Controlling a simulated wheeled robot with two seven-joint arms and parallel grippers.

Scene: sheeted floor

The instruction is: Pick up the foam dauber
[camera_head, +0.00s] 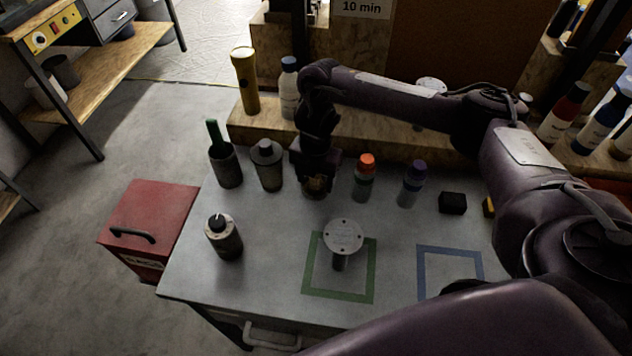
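My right gripper (316,178) points down over the back middle of the grey worktop (290,285). Its fingers are at a small round brownish thing (315,189), which they and the gripper body partly cover. I cannot tell whether the fingers are shut on it or only around it. No thing is plainly recognisable as the foam dauber; this half-hidden thing may be it. A small black block (452,203) lies at the right of the worktop, well apart from the gripper. My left gripper is not in view.
A grey canister (268,168) stands left of the gripper, an orange-capped bottle (364,180) close right, then a purple-capped bottle (411,186). A round-topped metal piece (343,236) stands in the green square. A black-knobbed can (223,238) stands front left. The blue square looks empty.

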